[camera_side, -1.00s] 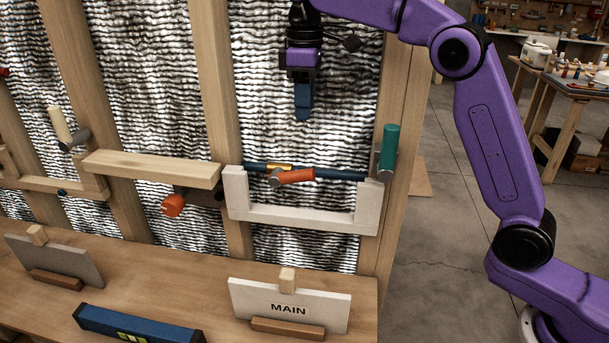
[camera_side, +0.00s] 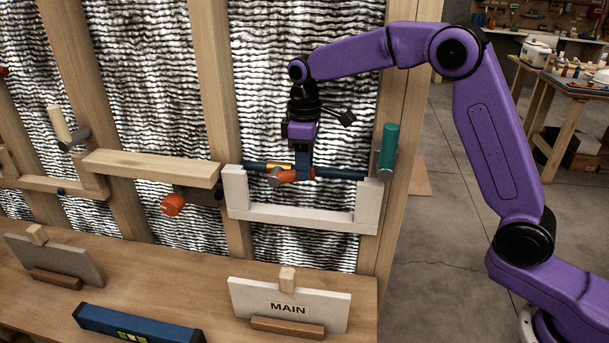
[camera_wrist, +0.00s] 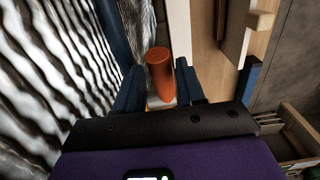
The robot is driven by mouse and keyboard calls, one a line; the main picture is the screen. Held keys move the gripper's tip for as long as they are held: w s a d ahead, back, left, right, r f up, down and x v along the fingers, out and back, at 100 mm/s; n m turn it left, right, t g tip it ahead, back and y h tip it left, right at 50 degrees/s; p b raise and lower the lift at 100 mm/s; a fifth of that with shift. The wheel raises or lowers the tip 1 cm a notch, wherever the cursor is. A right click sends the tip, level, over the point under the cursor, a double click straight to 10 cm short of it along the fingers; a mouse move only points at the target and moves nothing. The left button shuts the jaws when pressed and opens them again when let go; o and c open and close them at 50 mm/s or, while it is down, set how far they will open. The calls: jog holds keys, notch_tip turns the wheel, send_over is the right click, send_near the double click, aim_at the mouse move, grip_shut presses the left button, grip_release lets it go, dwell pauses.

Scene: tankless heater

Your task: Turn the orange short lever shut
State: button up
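The orange short lever (camera_side: 290,176) sits on a brass valve on a dark blue horizontal pipe (camera_side: 345,174), and lies roughly along the pipe, pointing right. My gripper (camera_side: 305,174) points down at the lever's right part, and its near finger hides some of it. In the wrist view the lever (camera_wrist: 160,72) stands between the two blue fingers of my gripper (camera_wrist: 160,88), with visible gaps on both sides. The fingers are open and straddle the lever; I see no clear contact.
A white bracket (camera_side: 300,217) frames the pipe below and at both sides. A green handle (camera_side: 388,147) stands close at right. Another orange handle (camera_side: 172,205) hangs under a wooden shelf (camera_side: 150,168) at left. A MAIN sign (camera_side: 290,307) stands on the bench below.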

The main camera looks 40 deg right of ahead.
jog(key=shift+f, duration=1.7)
grip_shut()
jog(key=shift+r, duration=0.1)
jog(key=shift+w+a+r+g+h, duration=0.25)
jog(key=shift+r+g+h, duration=0.35)
jog(key=shift+g+h, duration=0.2)
jog(key=shift+w+a+r+g+h, duration=0.2)
jog(key=shift+r+g+h, duration=0.35)
jog(key=shift+g+h, duration=0.2)
grip_release()
